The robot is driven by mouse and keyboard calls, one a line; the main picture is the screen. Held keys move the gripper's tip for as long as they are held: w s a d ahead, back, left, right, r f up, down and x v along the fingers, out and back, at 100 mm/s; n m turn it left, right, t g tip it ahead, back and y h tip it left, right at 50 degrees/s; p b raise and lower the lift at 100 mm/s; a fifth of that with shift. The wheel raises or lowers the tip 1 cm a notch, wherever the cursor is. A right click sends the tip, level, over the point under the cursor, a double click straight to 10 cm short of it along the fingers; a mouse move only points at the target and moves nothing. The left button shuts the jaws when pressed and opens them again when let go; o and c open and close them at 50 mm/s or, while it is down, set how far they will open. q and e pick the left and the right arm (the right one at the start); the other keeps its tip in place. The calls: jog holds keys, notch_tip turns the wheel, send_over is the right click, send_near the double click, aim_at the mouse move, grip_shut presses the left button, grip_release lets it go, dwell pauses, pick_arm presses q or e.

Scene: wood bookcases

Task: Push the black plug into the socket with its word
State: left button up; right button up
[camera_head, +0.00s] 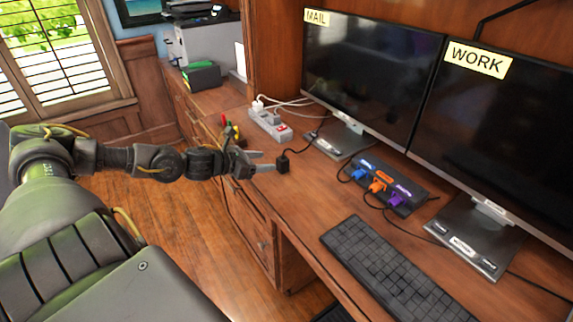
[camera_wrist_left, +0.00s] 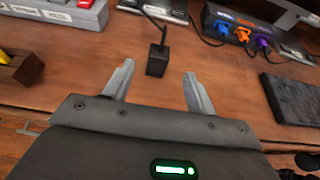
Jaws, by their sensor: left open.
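The black plug (camera_head: 283,163) stands on the desk near its front edge, with its cable running back; it also shows in the left wrist view (camera_wrist_left: 158,61). I can read no word on it. My left gripper (camera_head: 264,162) is open, its fingers pointing at the plug; in the left wrist view the fingertips (camera_wrist_left: 158,76) lie either side of the plug's near end, apart from it. A grey and white power strip (camera_head: 270,125) with red parts lies behind. A black hub (camera_head: 405,187) holds blue, orange and purple plugs; its small labels are too blurred to read.
A black keyboard (camera_head: 385,268) lies at the front right. A small wooden holder (camera_wrist_left: 22,68) is at the left. Bare desk lies between plug and keyboard.

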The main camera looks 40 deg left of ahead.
aim_at(287, 159)
pick_arm(q)
jog(key=x, duration=0.4)
jog(key=shift+w, duration=0.1)
jog(key=shift+w+d+f, duration=0.2)
jog(key=shift+w+f, duration=0.05)
jog(key=shift+w, duration=0.25)
pick_arm(e)
jog(key=shift+s+d+f, duration=0.1)
jog(key=shift+s+d, duration=0.05)
jog(key=shift+s, duration=0.15)
pick_arm(q)
jog(key=p+x, duration=0.1)
jog(key=x, duration=0.4)
pick_arm(e)
jog(key=s+d, duration=0.1)
jog(key=s+d+f, duration=0.1)
jog(key=s, duration=0.1)
jog(key=shift+s, duration=0.15)
pick_arm(q)
jog(key=shift+c, duration=0.2)
pick_arm(e)
jog(key=shift+a, duration=0.1)
pick_arm(q)
jog(key=c, duration=1.1)
